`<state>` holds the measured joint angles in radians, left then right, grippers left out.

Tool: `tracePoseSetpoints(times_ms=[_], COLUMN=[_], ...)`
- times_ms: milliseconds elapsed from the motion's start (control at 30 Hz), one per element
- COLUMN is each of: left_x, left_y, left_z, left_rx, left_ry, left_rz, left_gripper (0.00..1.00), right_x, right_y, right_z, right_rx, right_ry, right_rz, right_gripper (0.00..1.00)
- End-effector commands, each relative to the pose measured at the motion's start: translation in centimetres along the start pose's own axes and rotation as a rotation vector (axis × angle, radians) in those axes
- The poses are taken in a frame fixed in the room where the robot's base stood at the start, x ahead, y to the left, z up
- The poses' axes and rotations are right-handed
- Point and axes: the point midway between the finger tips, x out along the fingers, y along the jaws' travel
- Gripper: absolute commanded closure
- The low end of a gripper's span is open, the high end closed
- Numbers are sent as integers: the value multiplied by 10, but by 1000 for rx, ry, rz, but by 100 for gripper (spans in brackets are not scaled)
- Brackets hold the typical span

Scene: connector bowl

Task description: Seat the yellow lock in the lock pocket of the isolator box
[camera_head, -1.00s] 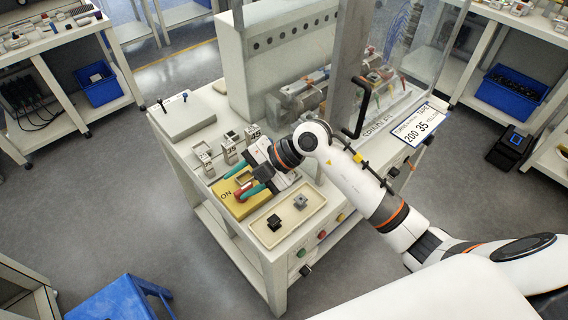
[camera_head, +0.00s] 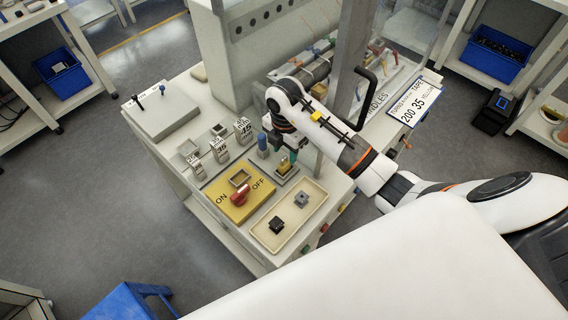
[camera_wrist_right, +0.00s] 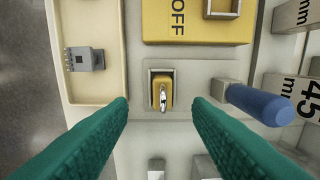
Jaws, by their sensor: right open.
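The yellow lock (camera_wrist_right: 162,92) with a metal shackle stands in a square holder on a light plate, in the right wrist view. My right gripper (camera_wrist_right: 160,108) is open, with its green fingers on either side of the lock and apart from it. In the head view the gripper (camera_head: 287,160) is low by the holder, and the lock is mostly hidden there. The yellow isolator box (camera_head: 225,207) has ON and OFF marks, a red handle (camera_head: 240,194) and a square lock pocket (camera_head: 239,179), which looks empty. The pocket also shows in the right wrist view (camera_wrist_right: 222,14). My left gripper is out of view.
A blue-handled item (camera_wrist_right: 262,105) stands close to the right finger. A cream tray (camera_head: 316,190) holds a black connector (camera_head: 276,224) and a grey connector (camera_head: 302,199). Numbered blocks (camera_head: 221,150) stand behind the box. A black bent handle (camera_head: 367,95) rises behind my arm.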

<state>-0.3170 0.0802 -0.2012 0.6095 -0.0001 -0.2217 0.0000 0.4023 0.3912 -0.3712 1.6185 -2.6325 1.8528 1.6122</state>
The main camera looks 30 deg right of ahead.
Motion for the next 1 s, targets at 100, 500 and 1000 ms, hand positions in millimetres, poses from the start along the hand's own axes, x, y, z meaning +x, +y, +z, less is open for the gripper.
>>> tracePoseSetpoints(times_ms=[100,500,1000], left_x=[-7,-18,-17], left_y=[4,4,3], left_z=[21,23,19], left_rx=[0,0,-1], left_ry=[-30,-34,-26], left_rz=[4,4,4], left_gripper=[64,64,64], right_x=[10,52,52], right_y=[0,-4,-4], right_z=[0,-1,-1], right_rx=[1,-1,-1], right_ry=[-3,0,0], right_rz=[4,-1,-1], right_gripper=[55,55,100])
